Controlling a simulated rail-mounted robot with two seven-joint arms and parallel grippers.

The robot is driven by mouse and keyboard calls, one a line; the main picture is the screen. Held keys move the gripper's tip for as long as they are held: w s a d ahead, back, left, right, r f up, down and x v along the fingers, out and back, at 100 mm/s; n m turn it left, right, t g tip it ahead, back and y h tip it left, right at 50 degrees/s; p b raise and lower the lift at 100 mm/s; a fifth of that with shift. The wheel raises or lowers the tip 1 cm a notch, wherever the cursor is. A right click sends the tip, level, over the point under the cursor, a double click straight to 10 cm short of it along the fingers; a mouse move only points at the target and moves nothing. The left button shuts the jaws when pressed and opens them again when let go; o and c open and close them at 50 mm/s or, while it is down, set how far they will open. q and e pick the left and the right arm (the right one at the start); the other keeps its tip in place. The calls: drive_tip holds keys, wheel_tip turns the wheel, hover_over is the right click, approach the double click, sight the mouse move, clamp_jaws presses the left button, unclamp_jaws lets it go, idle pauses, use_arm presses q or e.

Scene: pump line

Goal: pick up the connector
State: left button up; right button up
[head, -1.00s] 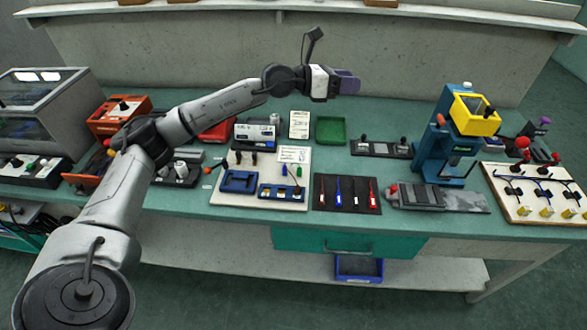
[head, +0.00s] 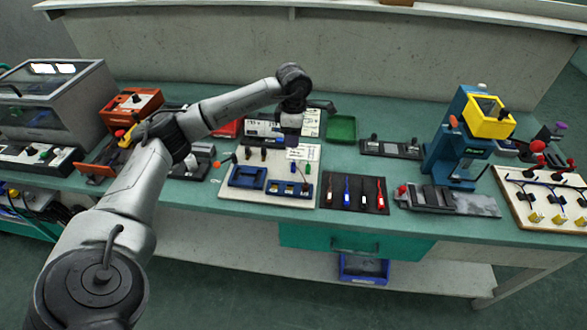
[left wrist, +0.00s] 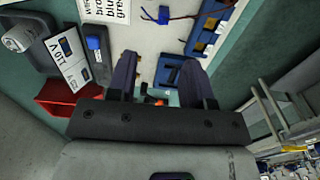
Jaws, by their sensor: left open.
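My left gripper (head: 291,141) points down above the back of the white board (head: 232,190). In the left wrist view its two purple fingers (left wrist: 159,62) are apart with nothing between them. Two blue holders (head: 247,186) sit on the board's front half; one also shows beyond the fingers in the left wrist view (left wrist: 168,67). A small blue piece (head: 295,167) and a green piece stand near a printed card (head: 301,153). In the left wrist view a brown wire and a blue piece (left wrist: 164,14) lie on the board. I cannot tell which part is the connector. My right gripper is out of view.
A green tray (head: 341,129) and a dark mat with several coloured tools (head: 357,197) lie to the right. A blue press (head: 447,150) stands further right. A red bin (left wrist: 66,97) is near the fingers in the left wrist view.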

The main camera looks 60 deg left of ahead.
sight(293, 164)
use_arm(q)
wheel_tip(293, 164, down, 7)
drive_tip(key=shift+d+r+b, duration=0.1)
drive_tip(key=shift+b, duration=0.75)
wheel_tip(293, 164, down, 4)
drive_tip(key=shift+s+d+f+b, duration=0.15)
drive_tip(key=shift+b, duration=0.8)
drive_tip(key=shift+f, duration=0.5)
drive_tip(key=shift+c, duration=0.5)
clamp_jaws()
